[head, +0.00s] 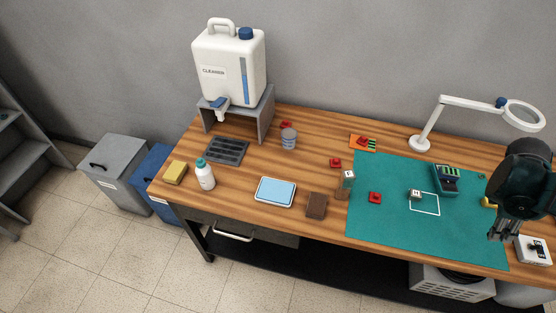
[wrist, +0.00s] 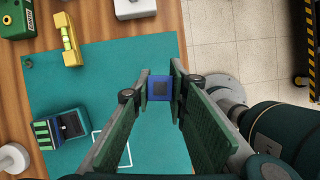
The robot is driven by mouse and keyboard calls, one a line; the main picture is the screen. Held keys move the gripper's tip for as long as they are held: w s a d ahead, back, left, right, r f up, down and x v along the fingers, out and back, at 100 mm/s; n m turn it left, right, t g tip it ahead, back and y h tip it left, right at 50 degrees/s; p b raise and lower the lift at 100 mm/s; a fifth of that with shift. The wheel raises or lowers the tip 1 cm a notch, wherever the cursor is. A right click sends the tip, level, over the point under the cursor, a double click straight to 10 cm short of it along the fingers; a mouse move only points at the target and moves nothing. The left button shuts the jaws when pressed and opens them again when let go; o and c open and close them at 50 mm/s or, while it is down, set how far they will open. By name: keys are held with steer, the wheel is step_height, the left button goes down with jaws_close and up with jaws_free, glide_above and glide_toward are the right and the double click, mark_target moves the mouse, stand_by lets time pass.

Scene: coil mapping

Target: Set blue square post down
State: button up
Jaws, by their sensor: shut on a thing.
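A blue square post (wrist: 160,89) shows end-on in the wrist view, with a dark square centre. My gripper (wrist: 160,88) is shut on it, with green-padded fingers on either side. In the head view my gripper (head: 498,236) points down over the right part of the teal mat (head: 385,225), near its front edge. The post cannot be made out there. How far its lower end is from the mat cannot be told.
A white outlined square (head: 432,209) on the mat has a small pale block (head: 415,195) at its corner. A magnifier lamp (head: 421,142) stands behind. Mat around the gripper looks bare.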

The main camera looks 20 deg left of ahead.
steer(key=w+a+n+t, duration=0.1)
steer(key=w+a+n, duration=0.2)
steer(key=w+a, duration=0.6)
steer(key=w+a+n+t+p, duration=0.15)
steer(key=w+a, duration=0.45)
steer(key=a, duration=0.8)
steer(key=w+a+n+t+b, duration=0.1)
steer(key=w+a+n, duration=0.3)
steer(key=w+a, duration=0.5)
steer(key=s+a+n+y, duration=0.1)
steer(key=s+a+n, duration=0.1)
steer(key=a, duration=1.3)
steer(key=s+a+n+t+y+p, duration=0.1)
steer(key=s+a+n, duration=0.1)
steer(key=a, duration=1.3)
steer(key=s+a+n, duration=0.2)
steer(key=a+n, duration=0.1)
steer(key=a, duration=1.2)
steer(key=shift+s+a+r+y, duration=0.15)
steer(key=shift+s+a+y, duration=0.15)
steer(key=shift+y, duration=0.1)
steer(key=shift+t, duration=0.25)
steer(key=shift+f, duration=3.15)
steer(key=shift+f, duration=1.85)
steer(key=shift+f+b, duration=0.15)
steer(key=shift+b, duration=0.15)
